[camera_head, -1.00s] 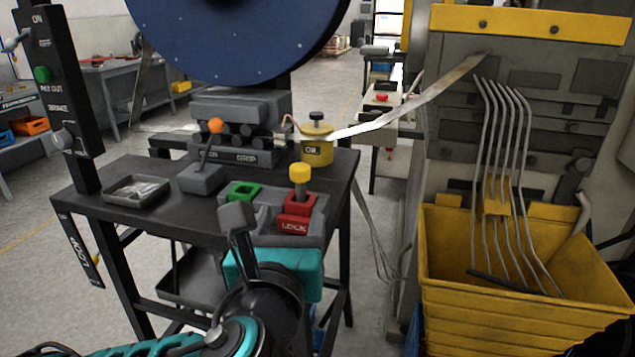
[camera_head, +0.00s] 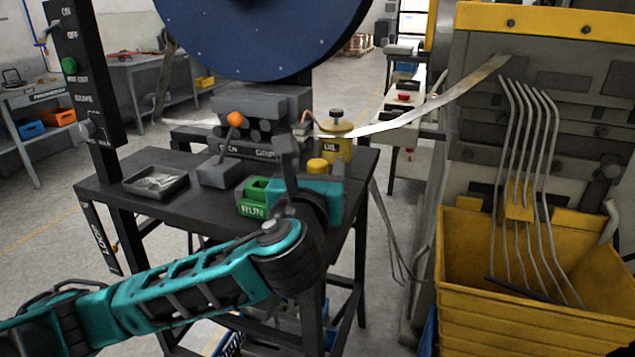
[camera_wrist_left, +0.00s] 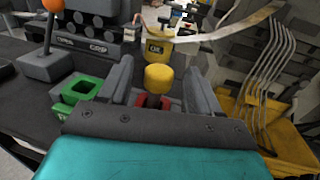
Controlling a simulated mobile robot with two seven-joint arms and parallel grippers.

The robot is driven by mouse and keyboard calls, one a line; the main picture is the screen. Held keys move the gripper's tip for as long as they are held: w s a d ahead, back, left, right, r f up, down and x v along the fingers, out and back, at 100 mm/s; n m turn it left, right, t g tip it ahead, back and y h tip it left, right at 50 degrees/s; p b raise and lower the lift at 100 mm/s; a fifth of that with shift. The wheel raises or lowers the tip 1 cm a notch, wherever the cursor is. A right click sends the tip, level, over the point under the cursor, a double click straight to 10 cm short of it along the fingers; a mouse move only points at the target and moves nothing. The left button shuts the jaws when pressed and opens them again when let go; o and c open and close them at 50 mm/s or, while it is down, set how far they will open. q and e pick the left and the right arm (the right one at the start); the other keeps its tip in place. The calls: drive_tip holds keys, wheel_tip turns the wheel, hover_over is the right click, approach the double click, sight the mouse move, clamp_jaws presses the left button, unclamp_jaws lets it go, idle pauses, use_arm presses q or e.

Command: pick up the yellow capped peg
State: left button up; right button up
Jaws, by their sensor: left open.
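The yellow capped peg (camera_head: 318,166) stands at the right of the dark table; only its cap shows above my arm in the head view. In the left wrist view the yellow cap (camera_wrist_left: 158,78) lies between the two fingers of my left gripper (camera_wrist_left: 157,85), with the red block (camera_wrist_left: 164,102) under it. The fingers are open, one on each side of the peg, and I see no clear contact. In the head view my left gripper (camera_head: 290,160) hides most of the red block. My right gripper is not in view.
A green RUN block (camera_head: 253,198) is left of the peg. A yellow oil can (camera_head: 337,140) stands behind it. A lever with an orange knob (camera_head: 235,119) and a grey tray (camera_head: 157,181) are further left. A yellow bin (camera_head: 535,322) stands at right.

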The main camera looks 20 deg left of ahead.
use_arm(q)
drive_tip(key=shift+w+a, duration=0.2)
drive_tip(key=shift+w, duration=0.95)
drive_tip(key=c, duration=1)
